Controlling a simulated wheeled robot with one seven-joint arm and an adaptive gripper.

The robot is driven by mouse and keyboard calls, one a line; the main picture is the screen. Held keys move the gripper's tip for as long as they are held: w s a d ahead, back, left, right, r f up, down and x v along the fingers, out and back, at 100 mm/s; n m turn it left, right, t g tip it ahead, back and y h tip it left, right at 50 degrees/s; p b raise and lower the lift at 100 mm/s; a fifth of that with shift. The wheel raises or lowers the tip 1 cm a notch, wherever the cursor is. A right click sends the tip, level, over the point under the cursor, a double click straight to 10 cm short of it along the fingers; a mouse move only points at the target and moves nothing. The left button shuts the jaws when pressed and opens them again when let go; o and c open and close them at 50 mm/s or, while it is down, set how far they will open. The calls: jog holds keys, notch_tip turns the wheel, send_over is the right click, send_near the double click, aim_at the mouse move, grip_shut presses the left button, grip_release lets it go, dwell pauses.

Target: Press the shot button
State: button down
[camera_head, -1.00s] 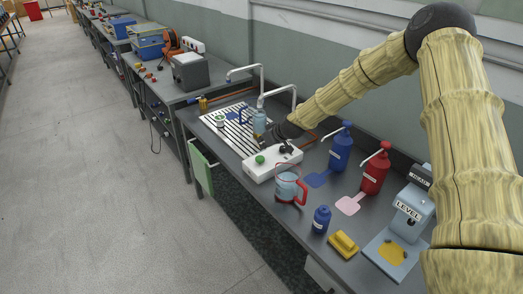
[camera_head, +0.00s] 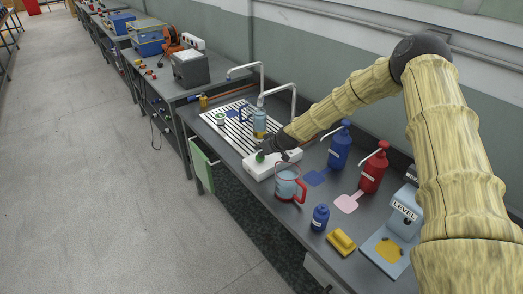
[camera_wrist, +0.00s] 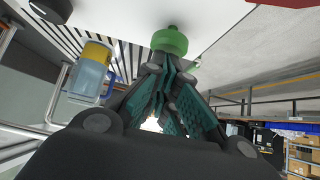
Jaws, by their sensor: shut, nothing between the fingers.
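The green button (camera_head: 260,156) is a domed cap on the left end of the top of a white box (camera_head: 286,168) on the bench. No wording on the button is readable. My gripper (camera_head: 268,151) is shut and empty, low over the box. In the wrist view, the green button (camera_wrist: 169,40) sits directly beyond the tips of my gripper (camera_wrist: 172,64). The fingertips look very close to it. I cannot tell whether they touch it.
A clear jug with a red handle (camera_head: 302,190) stands in front of the box. A blue pump bottle (camera_head: 339,150) and a red pump bottle (camera_head: 373,172) stand to the right.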

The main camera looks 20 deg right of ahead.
jog(key=shift+f, duration=0.1)
jog(key=f+b, duration=0.1)
jog(key=b, duration=0.1)
jog(key=shift+f+b, duration=0.3)
jog(key=shift+f, duration=0.1)
jog(key=shift+s, duration=0.25)
jog(key=shift+s+a+f, duration=0.1)
jog(key=shift+s+f, duration=0.05)
jog(key=shift+f, duration=0.05)
jog(key=shift+r, duration=0.55)
jog(key=r, duration=0.1)
jog(key=r+p, duration=0.1)
jog(key=r, duration=0.2)
jog(key=shift+w+d, duration=0.2)
jog(key=shift+w, duration=0.1)
jog(key=b+v, duration=0.3)
jog(key=v, duration=0.7)
jog(key=shift+w+a, duration=0.1)
